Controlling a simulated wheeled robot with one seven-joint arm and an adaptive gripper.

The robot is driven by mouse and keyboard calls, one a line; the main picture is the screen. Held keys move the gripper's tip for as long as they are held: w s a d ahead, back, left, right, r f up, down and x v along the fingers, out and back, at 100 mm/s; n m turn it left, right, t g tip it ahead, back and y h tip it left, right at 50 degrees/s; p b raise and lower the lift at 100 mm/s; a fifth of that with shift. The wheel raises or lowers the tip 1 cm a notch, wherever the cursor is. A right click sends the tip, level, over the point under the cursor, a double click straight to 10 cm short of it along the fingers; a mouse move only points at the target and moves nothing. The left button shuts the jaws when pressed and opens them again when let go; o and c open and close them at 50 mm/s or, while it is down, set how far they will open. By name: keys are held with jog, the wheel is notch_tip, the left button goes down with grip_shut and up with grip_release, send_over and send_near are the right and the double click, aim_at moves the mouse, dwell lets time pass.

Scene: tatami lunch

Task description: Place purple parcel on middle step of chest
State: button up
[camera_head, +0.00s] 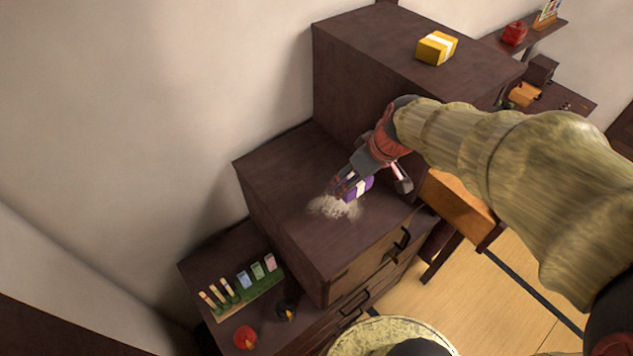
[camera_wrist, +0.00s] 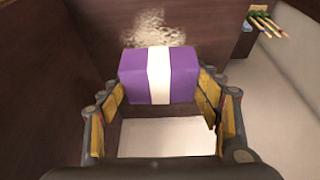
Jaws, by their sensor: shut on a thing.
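The purple parcel (camera_head: 359,188) has a white band. My gripper (camera_head: 352,184) is shut on it over the middle step (camera_head: 285,185) of the dark wooden stepped chest. In the wrist view the parcel (camera_wrist: 188,74) lies across the fingertips of my gripper (camera_wrist: 160,92), its white band in the middle. It is at or just above the step surface; I cannot tell whether it touches. My fingers hide part of it in the head view.
A yellow parcel (camera_head: 437,48) sits on the top step (camera_head: 385,40). The lower step holds a rack of coloured pieces (camera_head: 243,287), a red item (camera_head: 246,337) and a dark item (camera_head: 286,309). A pale shiny patch (camera_head: 335,207) shows beside the purple parcel. The middle step's left part is clear.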

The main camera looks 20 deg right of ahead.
send_near(321, 187)
jog(key=shift+w+a+f+p, duration=0.4)
jog(key=shift+w+f+p, duration=0.15)
jog(key=shift+w+f, duration=0.45)
jog(key=shift+w+a+f, duration=0.1)
jog(key=shift+w+f, duration=0.05)
jog(key=shift+f, duration=1.5)
jog(key=shift+f, duration=0.2)
jog(key=o, duration=1.1)
jog(key=shift+r, duration=0.1)
jog(key=shift+o, duration=0.5)
